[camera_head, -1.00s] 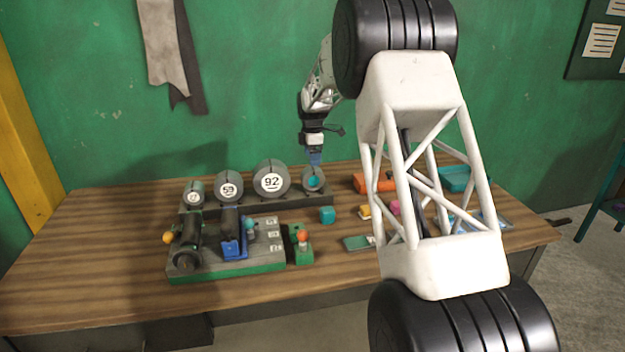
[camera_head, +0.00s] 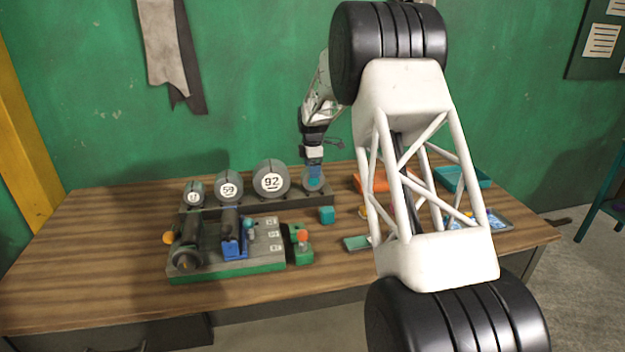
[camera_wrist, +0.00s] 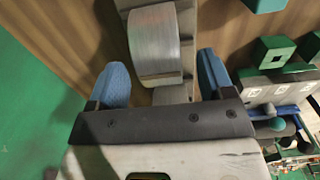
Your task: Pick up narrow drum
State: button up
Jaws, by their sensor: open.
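Several grey drums sit in a row on a dark rack (camera_head: 255,207) at the back of the table. The rightmost drum (camera_head: 313,186) is fairly small, and my gripper (camera_head: 315,173) is right over it, partly hiding it. In the wrist view this metallic grey drum (camera_wrist: 154,45) shows between and ahead of the two blue fingers of my gripper (camera_wrist: 161,65). The fingers are apart, with visible gaps on both sides of the drum. The other drums are the 92 drum (camera_head: 271,181), the 59 drum (camera_head: 229,186) and a smaller one (camera_head: 193,193) at the left. No picture labels which is narrow.
A grey-green fixture (camera_head: 260,250) with a blue bracket (camera_head: 234,242) stands in front of the rack. A teal cube (camera_head: 326,215) and a green block with a red knob (camera_head: 301,245) are near. An orange item (camera_head: 371,184) and a teal tray (camera_head: 468,181) lie right.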

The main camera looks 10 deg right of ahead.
jog(key=shift+f, duration=1.45)
jog(key=c, duration=1.1)
jog(key=shift+r, duration=0.15)
jog(key=shift+r, duration=0.8)
notch_tip(320, 180, up, 2)
jog(key=s, duration=1)
jog(key=s+r, duration=0.1)
jog(key=s, duration=0.5)
jog(key=shift+a+r, duration=0.1)
jog(key=shift+a, duration=0.3)
